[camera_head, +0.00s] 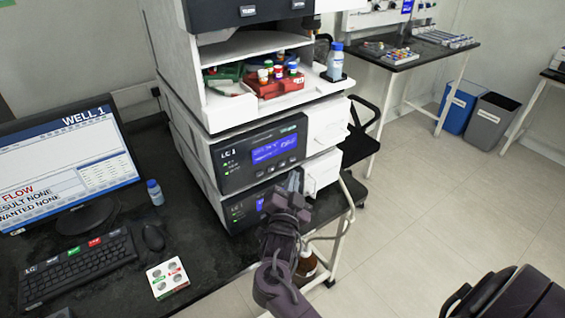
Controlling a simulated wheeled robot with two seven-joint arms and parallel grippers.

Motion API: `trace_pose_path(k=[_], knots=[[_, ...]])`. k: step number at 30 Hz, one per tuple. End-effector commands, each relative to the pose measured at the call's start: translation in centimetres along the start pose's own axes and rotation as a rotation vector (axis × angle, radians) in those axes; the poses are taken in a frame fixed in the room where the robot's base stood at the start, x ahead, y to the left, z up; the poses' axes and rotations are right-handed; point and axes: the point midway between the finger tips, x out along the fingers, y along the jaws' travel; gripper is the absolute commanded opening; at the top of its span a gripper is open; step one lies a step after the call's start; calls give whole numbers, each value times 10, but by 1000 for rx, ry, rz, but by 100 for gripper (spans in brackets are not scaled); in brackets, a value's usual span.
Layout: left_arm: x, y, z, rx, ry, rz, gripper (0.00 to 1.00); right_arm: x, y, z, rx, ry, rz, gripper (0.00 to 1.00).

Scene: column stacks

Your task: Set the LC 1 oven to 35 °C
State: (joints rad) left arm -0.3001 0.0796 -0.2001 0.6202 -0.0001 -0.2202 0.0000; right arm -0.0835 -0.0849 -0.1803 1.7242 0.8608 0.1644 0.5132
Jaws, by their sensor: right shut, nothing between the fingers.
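The LC 1 unit (235,160) has a dark front panel with "LC 1" at its left, a lit blue display (274,149) and small round buttons (275,169) below it. The display's text is too small to read surely. My right gripper (295,178) is shut and empty. Its fingertips point up, just below the right part of the LC 1 panel. I cannot tell whether they touch anything. A second similar unit (236,211) sits underneath, its display partly hidden by my gripper. My left gripper is not in view.
Above LC 1 an open shelf holds a red tray (270,88) of vials and a bottle (335,62). A monitor (65,160), keyboard (78,268), mouse (153,237) and small blue-capped bottle (155,192) stand left on the black bench.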

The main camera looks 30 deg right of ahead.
Motion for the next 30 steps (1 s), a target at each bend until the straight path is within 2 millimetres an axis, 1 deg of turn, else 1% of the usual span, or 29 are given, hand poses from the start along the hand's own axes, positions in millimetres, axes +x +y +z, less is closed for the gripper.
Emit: trace_pose_path(k=[1, 3, 10, 30], knots=[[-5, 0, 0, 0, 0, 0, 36, -4, 2, -5, -2, -1, 1, 0], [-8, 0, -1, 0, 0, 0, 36, -8, 6, -8, -2, -1, 1, 0], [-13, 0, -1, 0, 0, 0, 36, -20, 14, -16, 0, 0, -1, 0], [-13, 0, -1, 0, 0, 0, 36, -21, 15, -16, 0, 0, 0, 0]])
